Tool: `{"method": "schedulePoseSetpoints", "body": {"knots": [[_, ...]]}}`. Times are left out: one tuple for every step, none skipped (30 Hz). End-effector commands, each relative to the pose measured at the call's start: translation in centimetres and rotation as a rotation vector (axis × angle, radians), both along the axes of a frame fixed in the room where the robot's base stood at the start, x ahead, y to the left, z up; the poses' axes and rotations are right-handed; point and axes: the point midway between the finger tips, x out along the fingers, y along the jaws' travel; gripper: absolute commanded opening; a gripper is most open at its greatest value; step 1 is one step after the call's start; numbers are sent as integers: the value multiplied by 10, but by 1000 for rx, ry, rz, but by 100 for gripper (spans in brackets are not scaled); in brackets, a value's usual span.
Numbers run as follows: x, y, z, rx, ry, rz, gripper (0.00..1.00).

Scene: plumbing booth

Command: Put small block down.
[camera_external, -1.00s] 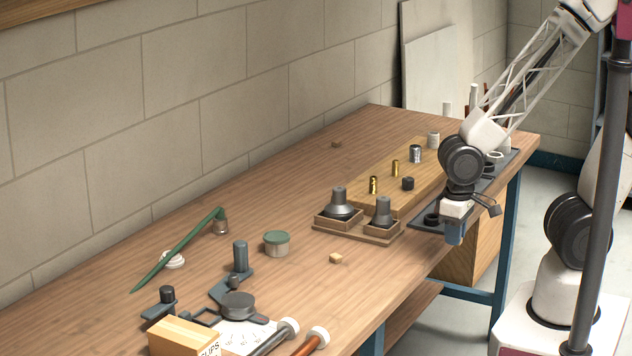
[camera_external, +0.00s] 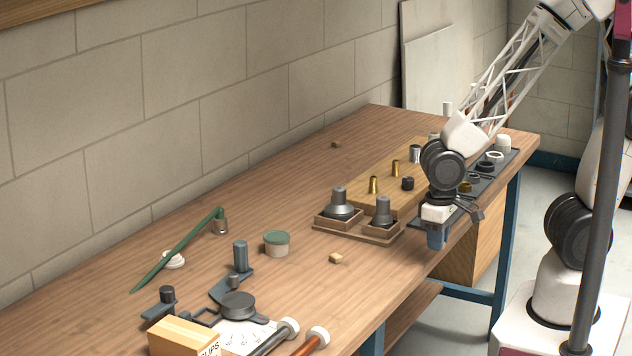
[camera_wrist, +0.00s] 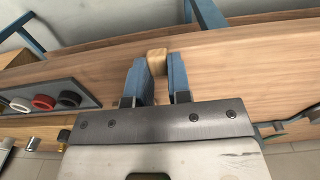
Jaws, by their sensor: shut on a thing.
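A small wooden block (camera_wrist: 157,57) shows between the blue fingertips of my gripper (camera_wrist: 158,68) in the wrist view. The gripper is shut on it. In the external view my gripper (camera_external: 437,239) points down near the front edge of the bench (camera_external: 290,200), right of the wooden socket holder. The held block is hidden there. How high the held block is cannot be told.
The wooden holder (camera_external: 378,238) with two grey conical pieces stands left of my gripper. A board (camera_external: 372,200) with brass and dark fittings is behind it. A dark tray (camera_wrist: 50,97) carries rings. Bare bench surrounds the front block.

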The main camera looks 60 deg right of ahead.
Motion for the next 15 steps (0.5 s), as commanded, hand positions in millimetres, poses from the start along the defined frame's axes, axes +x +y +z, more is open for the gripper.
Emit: {"method": "schedulePoseSetpoints", "body": {"knots": [[6, 4, -1, -1, 1, 0, 0], [9, 6, -1, 0, 0, 0, 0], [13, 9, -2, 0, 0, 0, 0], [17, 11, -2, 0, 1, 0, 0], [20, 13, -3, 0, 1, 0, 0], [24, 15, -3, 0, 0, 0, 0], [28, 18, -3, 0, 0, 0, 0], [31, 20, -4, 0, 0, 0, 0], [35, 22, -5, 0, 0, 0, 0], [38, 24, -5, 0, 0, 0, 0], [42, 26, -5, 0, 0, 0, 0], [46, 29, -5, 0, 0, 0, 0], [49, 31, -6, 0, 0, 0, 0], [52, 33, -6, 0, 0, 0, 0], [57, 36, -7, 0, 0, 0, 0]]}}
